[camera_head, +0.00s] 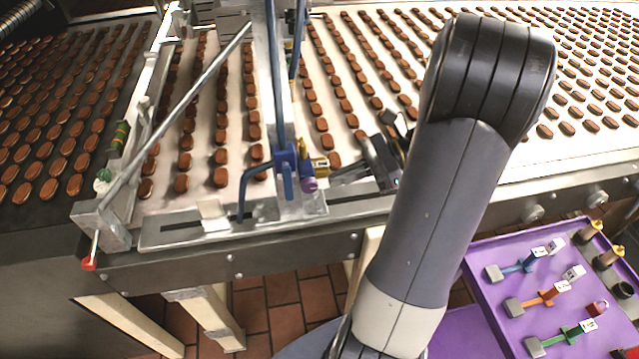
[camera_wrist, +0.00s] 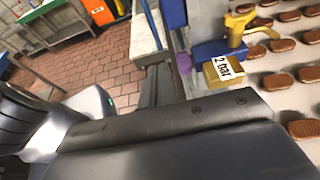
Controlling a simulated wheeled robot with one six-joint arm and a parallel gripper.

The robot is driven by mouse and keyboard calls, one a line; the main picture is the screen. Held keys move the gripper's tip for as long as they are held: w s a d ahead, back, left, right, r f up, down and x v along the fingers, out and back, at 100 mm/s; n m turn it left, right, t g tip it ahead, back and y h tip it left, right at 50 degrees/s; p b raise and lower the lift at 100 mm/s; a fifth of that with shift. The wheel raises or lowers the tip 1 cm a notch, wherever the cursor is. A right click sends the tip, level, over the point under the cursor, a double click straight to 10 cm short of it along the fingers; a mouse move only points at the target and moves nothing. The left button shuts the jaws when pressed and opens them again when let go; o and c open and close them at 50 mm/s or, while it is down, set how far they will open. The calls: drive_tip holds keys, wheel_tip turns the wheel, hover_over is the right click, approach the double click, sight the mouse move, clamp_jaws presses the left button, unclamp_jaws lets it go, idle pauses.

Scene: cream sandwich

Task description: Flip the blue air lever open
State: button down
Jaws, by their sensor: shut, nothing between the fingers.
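The blue air lever (camera_head: 287,182) hangs down from a blue valve body (camera_head: 285,157) on the upright post at the conveyor's front edge. A purple knob (camera_head: 309,184) and a brass part with a pale tag sit just right of it. In the wrist view the tag (camera_wrist: 225,68) reads "2 bar", beside a blue body (camera_wrist: 208,50) and a yellow handle (camera_wrist: 250,28). My gripper (camera_head: 338,179) is shut and empty, right of the valve and apart from the lever. Its dark fingers (camera_wrist: 163,80) show in the wrist view, where I cannot make out the lever clearly.
Rows of brown biscuits (camera_head: 325,141) lie on the pale conveyor around the post. A slanted metal rod (camera_head: 175,128) crosses to the left. A purple tray (camera_head: 500,300) with several coloured fittings stands at lower right. Brick floor (camera_head: 285,318) lies below.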

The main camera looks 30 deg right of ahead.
drive_tip(key=v, duration=0.3)
drive_tip(key=shift+s+d+r, duration=0.1)
drive_tip(key=shift+d, duration=0.25)
